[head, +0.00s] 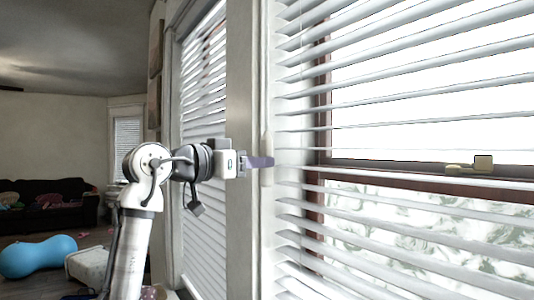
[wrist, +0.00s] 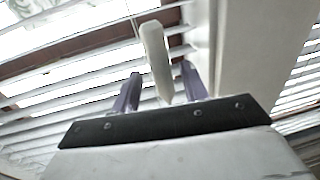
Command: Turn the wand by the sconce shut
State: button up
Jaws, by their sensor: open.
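The wand (head: 266,146) is a pale, slim, upright piece hanging at the left edge of the white blinds (head: 400,225). In the wrist view the wand (wrist: 154,52) shows as a thick off-white bar between my two purple fingers. My gripper (head: 268,162) reaches from the left to the wand in the head view. In the wrist view my gripper (wrist: 160,72) is open, with a finger on each side of the wand and a visible gap at both sides. The slats are tilted open and bright window shows between them. I cannot make out a sconce.
A wall post (head: 241,75) stands just left of the wand, with a second set of blinds (head: 200,90) beyond it. A window latch (head: 483,163) is at the right. A blue peanut ball (head: 38,256) and a dark sofa (head: 45,218) are far left.

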aim_at(267, 187)
jog(key=shift+p+x, duration=0.45)
jog(key=shift+x, duration=1.45)
jog(key=c, duration=0.9)
jog(key=shift+c, duration=0.2)
